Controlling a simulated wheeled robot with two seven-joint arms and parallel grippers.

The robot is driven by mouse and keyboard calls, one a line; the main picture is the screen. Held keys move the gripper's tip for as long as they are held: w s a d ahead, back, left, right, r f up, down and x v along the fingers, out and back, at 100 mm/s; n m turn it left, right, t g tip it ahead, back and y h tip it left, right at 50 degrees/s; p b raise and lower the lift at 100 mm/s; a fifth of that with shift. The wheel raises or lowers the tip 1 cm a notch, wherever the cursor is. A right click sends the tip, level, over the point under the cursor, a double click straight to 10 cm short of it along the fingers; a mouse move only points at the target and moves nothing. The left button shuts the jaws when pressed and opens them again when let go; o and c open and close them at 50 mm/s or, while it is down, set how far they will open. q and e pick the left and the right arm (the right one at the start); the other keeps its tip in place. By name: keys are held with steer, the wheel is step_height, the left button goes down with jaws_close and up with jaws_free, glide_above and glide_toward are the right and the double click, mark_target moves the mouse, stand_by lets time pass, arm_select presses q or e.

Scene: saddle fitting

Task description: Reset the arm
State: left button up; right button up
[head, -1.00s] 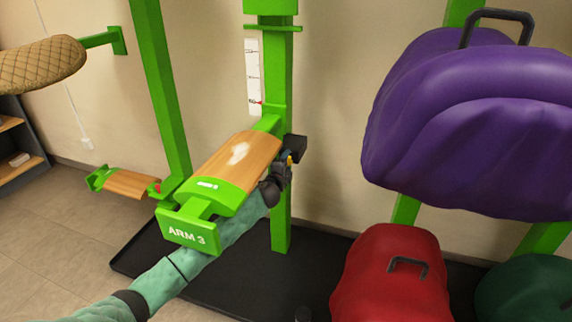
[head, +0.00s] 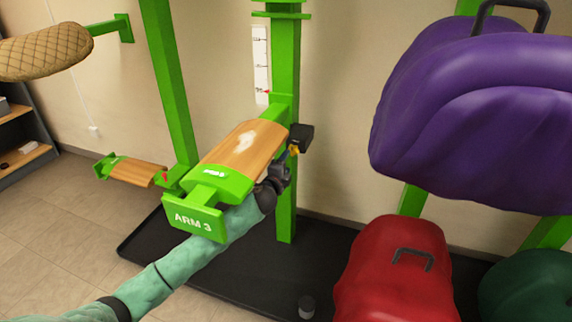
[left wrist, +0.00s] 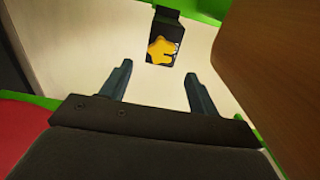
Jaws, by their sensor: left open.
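The arm labelled ARM 3 (head: 193,218) is a green bracket with a wooden pad (head: 241,150) on top, fixed to a green upright post (head: 286,190). A black box (head: 300,138) with a yellow knob (head: 293,150) is on the post side of the arm. In the left wrist view the black box with a yellow star-shaped knob (left wrist: 160,51) lies ahead, beyond and between my fingertips. My left gripper (left wrist: 158,82) is open and empty, apart from the knob. In the head view it is partly hidden beside the pad. My right gripper is out of view.
A purple saddle (head: 470,120) hangs at the right, above a red one (head: 395,275) and a dark green one (head: 530,285). A tan quilted pad (head: 40,58) and a lower wooden arm (head: 138,172) are at the left. A white scale (head: 261,60) is on the wall. A black mat (head: 235,265) lies below.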

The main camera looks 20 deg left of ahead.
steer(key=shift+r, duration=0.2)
